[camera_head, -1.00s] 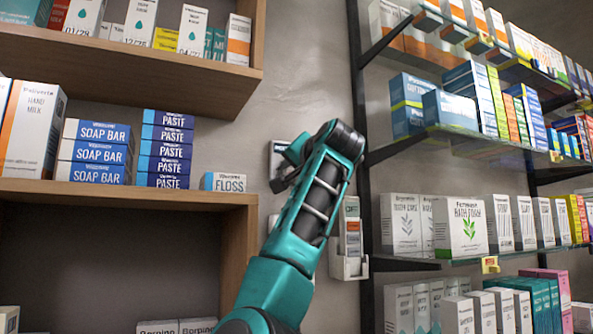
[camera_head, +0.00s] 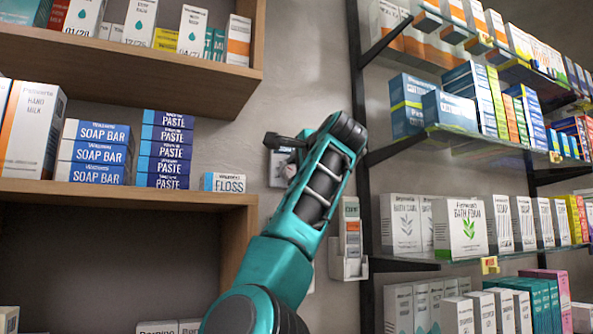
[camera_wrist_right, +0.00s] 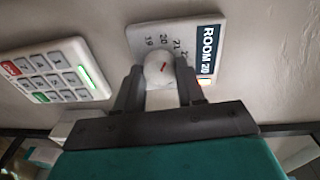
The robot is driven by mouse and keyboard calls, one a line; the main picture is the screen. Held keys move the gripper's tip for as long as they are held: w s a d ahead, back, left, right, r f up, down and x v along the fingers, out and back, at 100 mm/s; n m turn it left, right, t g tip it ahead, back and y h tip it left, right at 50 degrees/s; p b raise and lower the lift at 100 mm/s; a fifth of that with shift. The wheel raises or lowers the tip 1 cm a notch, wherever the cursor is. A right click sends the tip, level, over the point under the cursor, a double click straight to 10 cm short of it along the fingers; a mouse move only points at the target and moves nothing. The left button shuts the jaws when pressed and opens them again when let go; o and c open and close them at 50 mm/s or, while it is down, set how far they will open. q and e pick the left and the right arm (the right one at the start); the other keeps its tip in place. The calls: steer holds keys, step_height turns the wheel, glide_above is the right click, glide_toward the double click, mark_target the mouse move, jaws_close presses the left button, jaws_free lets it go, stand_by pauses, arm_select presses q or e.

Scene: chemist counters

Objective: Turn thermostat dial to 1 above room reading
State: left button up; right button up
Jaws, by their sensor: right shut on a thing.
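The thermostat (camera_wrist_right: 150,28) is a white wall plate in the right wrist view, with a dark label reading ROOM 20 and printed numbers 19, 20, 21 and 22. Its round white dial (camera_wrist_right: 158,70) carries a short red mark; I cannot tell exactly which number the mark points to. My right gripper (camera_wrist_right: 157,82) is shut on the dial, one finger on each side. In the head view the thermostat (camera_head: 277,178) is partly hidden behind my right gripper (camera_head: 282,146). My left gripper is not in view.
A white keypad (camera_wrist_right: 55,75) with red and green keys is on the wall beside the thermostat. A wooden shelf (camera_head: 130,193) with boxes stands left, a glass shelf rack (camera_head: 362,215) right. A white wall holder (camera_head: 348,267) hangs below right. The bare wall between is narrow.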

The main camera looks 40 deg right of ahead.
steer(key=shift+m, duration=1.1)
steer(key=o, duration=1)
steer(key=shift+o, duration=0.2)
